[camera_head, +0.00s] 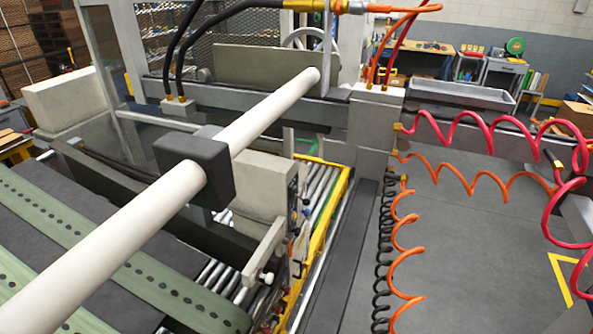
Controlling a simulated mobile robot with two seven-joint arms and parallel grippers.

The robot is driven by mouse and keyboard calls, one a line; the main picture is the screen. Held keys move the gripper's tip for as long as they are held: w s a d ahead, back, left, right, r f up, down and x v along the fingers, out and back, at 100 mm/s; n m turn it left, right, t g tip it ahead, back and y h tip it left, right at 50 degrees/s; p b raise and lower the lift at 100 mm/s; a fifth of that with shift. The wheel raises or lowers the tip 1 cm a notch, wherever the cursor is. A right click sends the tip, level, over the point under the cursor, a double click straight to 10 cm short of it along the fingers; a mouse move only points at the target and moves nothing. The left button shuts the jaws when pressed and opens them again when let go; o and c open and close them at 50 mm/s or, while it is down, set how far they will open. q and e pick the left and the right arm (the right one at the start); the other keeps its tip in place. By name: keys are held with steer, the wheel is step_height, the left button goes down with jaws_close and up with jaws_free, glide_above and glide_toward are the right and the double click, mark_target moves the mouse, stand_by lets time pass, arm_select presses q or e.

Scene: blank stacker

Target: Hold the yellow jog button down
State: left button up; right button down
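I cannot make out the yellow jog button in the head view. A grey machine box (262,188) stands near the middle, below the white bar. Its narrow right-hand face (294,192) carries small dark and coloured details, too small to tell apart. The white bar and its black block hide part of this box. Neither of my grippers can be made out in this view.
A long white bar (270,108) with a black block (196,168) crosses above perforated green belts (130,268). A yellow rail (322,245) edges metal rollers. Red (480,130), orange (400,235) and black (384,250) coiled hoses hang at right. Grey floor (465,235) lies open there.

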arm_select(q)
jaws_close()
stand_by(1.4)
